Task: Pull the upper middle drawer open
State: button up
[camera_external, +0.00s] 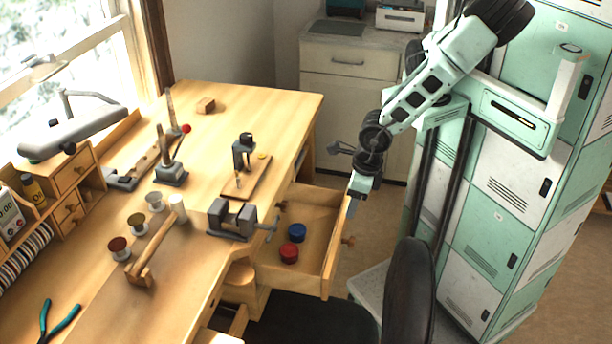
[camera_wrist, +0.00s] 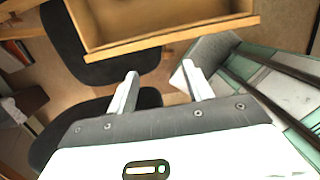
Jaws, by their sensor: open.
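The open wooden drawer (camera_external: 322,262) sticks out from the desk's right side in the external view. A round knob (camera_external: 348,241) is on its front panel. A blue round container (camera_external: 297,232) and a red one (camera_external: 289,252) lie inside. My gripper (camera_external: 353,204) is by the far end of the drawer front, and the arm partly hides that corner. In the wrist view the drawer's front edge (camera_wrist: 160,40) crosses the top. My open fingers (camera_wrist: 160,84) point toward it with nothing between them. I cannot tell whether they touch the drawer.
A black chair (camera_external: 408,300) stands close to the drawer's near side. Green and white lockers (camera_external: 515,170) are on the right. A vise (camera_external: 232,218) and several tools sit on the desk (camera_external: 215,125). A pale cabinet (camera_external: 345,95) stands at the back.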

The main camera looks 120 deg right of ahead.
aim_at(353, 239)
jog(key=shift+g+y, duration=0.7)
jog(key=f+b, duration=0.1)
jog(key=f, duration=0.4)
jog(key=s+f+b, duration=0.1)
jog(key=f+b, duration=0.1)
jog(key=f, duration=0.2)
jog(key=f+b, duration=0.1)
jog(key=f, duration=0.4)
jog(key=shift+s+d+f, duration=0.15)
jog(key=shift+d+f, duration=0.1)
jog(key=shift+f, duration=0.1)
grip_shut()
jog(key=s+a+p, duration=0.1)
jog(key=s+a, duration=0.5)
jog(key=shift+s+a, duration=0.2)
jog(key=shift+a, duration=0.05)
grip_release()
